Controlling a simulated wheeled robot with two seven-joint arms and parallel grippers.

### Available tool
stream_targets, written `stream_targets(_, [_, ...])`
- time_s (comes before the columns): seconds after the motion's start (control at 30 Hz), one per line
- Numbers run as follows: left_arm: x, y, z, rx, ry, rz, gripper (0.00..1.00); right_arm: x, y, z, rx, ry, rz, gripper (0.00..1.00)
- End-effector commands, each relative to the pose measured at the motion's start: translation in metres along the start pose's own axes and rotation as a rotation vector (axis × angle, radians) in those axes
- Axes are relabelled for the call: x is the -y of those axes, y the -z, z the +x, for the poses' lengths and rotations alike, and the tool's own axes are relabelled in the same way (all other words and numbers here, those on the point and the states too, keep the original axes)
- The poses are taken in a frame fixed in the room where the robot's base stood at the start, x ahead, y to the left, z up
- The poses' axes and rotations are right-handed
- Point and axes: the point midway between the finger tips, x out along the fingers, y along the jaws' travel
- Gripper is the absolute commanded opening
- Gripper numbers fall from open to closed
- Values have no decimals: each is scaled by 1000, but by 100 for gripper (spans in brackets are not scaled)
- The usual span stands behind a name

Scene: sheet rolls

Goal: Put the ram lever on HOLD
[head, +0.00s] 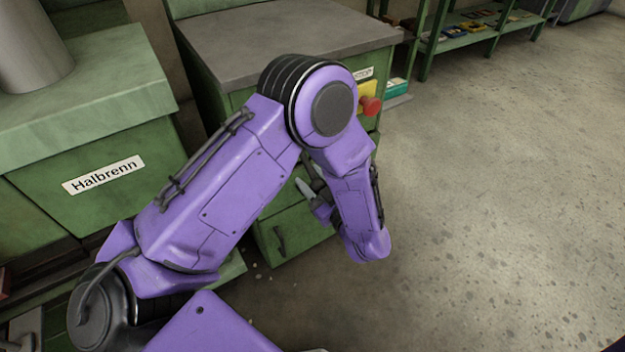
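I cannot make out the ram lever or a HOLD mark in the head view; my purple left arm covers part of the green cabinet (222,105) where controls sit. My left gripper (312,193) shows only in part, beside the forearm in front of the cabinet's lower front. Its grey fingers are small and partly hidden, so I cannot tell whether they are open or shut, or whether they touch anything. My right gripper is not in view.
A red mushroom button (371,105) on a yellow box projects from the cabinet's right side. A green machine labelled "Halbrenn" (104,174) stands at the left. A green shelf (470,40) stands at the back. The concrete floor (500,200) at the right is clear.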

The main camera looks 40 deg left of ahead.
Motion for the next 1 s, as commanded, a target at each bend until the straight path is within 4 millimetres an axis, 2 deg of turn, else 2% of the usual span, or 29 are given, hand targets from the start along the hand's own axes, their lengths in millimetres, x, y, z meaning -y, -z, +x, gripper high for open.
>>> stream_targets(0.03, [0, 0, 0, 0, 1, 1, 11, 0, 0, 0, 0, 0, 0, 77])
stream_targets(0.07, [0, 0, 0, 0, 1, 1, 1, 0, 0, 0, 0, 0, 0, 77])
stream_targets(0.1, [0, 0, 0, 0, 1, 1, 0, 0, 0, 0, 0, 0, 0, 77])
stream_targets(0.27, [0, 2, -1, 8, 3, 1, 0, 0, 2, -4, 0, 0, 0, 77])
stream_targets(0.37, [-2, 8, -3, 30, 10, 2, 0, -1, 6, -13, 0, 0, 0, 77])
stream_targets(0.57, [-6, 25, -10, 130, 39, 8, 0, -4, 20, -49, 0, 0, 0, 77])
stream_targets(0.8, [-12, 48, -22, 302, 88, 17, 0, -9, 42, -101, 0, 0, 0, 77])
stream_targets(1.0, [-16, 62, -27, 433, 124, 21, 0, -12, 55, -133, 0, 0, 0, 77])
